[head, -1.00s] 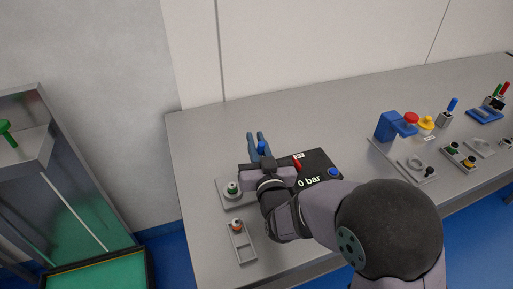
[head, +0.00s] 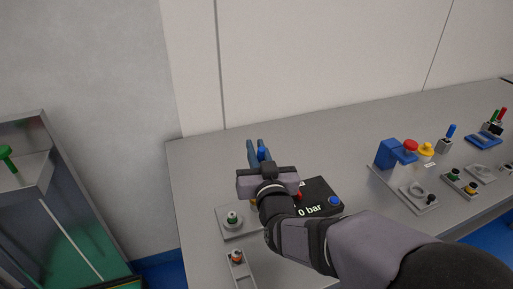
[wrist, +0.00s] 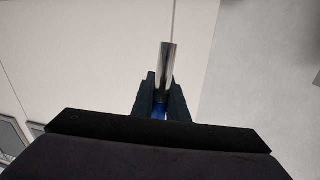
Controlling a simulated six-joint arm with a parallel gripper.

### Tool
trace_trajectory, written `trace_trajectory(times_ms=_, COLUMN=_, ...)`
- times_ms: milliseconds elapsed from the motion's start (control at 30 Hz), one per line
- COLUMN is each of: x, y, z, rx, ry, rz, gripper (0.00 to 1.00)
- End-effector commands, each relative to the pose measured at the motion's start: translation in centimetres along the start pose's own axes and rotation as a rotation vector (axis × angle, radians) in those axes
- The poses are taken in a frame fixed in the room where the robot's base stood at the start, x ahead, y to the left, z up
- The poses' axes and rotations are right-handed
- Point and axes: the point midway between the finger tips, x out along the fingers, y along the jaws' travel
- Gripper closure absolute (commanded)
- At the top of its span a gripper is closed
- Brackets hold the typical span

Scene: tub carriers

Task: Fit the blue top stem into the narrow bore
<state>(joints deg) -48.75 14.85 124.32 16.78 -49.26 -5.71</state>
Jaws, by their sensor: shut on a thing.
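My gripper (head: 256,145) is shut on the blue top stem (head: 262,154), with its fingers pointing away toward the wall. In the wrist view the stem shows as a shiny metal shaft (wrist: 167,66) sticking out past the fingertips, with a blue part (wrist: 159,113) low between the fingers. The gripper is over the table's left part, above and behind a black box (head: 322,193) marked "0 bar". A grey block (head: 232,229) with a green-topped piece stands left of my wrist. I cannot make out the narrow bore; my arm hides part of this area.
A narrow grey tray (head: 243,272) with a small orange and green piece lies in front. A blue stand (head: 388,153), a yellow knob (head: 427,149) and several small fixtures stand at the right. The table (head: 320,150) is clear behind the box. A green-floored cabinet stands left.

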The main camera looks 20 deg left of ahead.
Motion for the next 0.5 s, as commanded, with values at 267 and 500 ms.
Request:
trace_trajectory(times_ms=267, x=0.3, y=0.1, z=2.0, rx=-0.023, ry=-0.052, rz=0.034, gripper=1.0)
trace_trajectory(times_ms=500, x=0.6, y=0.2, z=4.1, rx=-0.047, ry=-0.105, rz=0.068, gripper=1.0)
